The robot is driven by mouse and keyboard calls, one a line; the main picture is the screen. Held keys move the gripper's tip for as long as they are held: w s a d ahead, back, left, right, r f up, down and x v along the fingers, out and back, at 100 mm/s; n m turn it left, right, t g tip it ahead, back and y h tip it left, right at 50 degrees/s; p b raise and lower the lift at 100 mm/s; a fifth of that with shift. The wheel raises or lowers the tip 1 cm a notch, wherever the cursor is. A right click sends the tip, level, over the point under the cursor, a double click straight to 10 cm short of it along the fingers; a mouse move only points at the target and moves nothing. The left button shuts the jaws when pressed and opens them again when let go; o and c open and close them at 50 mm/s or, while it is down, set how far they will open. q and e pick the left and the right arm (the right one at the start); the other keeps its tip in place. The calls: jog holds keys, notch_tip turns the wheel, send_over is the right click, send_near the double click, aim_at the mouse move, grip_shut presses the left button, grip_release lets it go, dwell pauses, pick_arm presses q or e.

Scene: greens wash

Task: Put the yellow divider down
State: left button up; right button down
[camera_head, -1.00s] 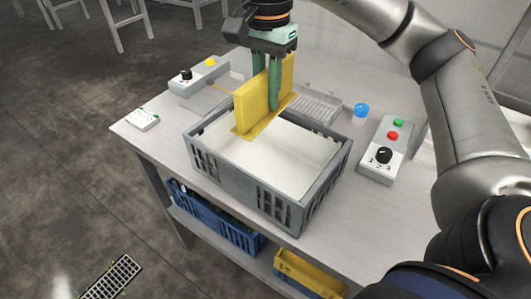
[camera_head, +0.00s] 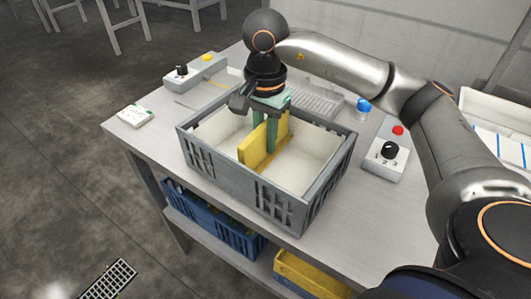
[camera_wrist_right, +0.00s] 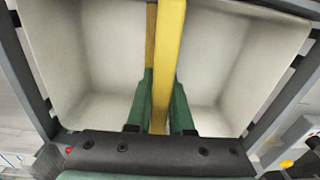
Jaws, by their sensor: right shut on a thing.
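The yellow divider (camera_head: 252,150) stands upright inside the grey crate (camera_head: 228,183) in the head view, splitting its pale interior into two sides. My right gripper (camera_head: 271,138) is shut on the divider's upper part, with green fingers on either side of it. In the right wrist view the fingers (camera_wrist_right: 160,105) flank the yellow divider (camera_wrist_right: 169,50), and pale inner walls show on both sides. Whether the divider's bottom touches the crate floor cannot be told. My left gripper is not in view.
A control box (camera_head: 387,158) with a knob and red button stands right of the crate, a blue-topped item (camera_head: 363,105) behind it. Another control box (camera_head: 195,73) stands at the back left. A white card (camera_head: 135,115) lies near the left edge. Blue (camera_head: 212,222) and yellow (camera_head: 300,272) crates sit below.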

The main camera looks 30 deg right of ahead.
aim_at(265, 153)
jog(key=shift+f, duration=1.85)
jog(key=shift+f, duration=0.1)
jog(key=c, duration=1.3)
grip_release()
jog(key=shift+f+b, duration=0.1)
jog(key=shift+b, duration=0.2)
jog(key=o, duration=0.5)
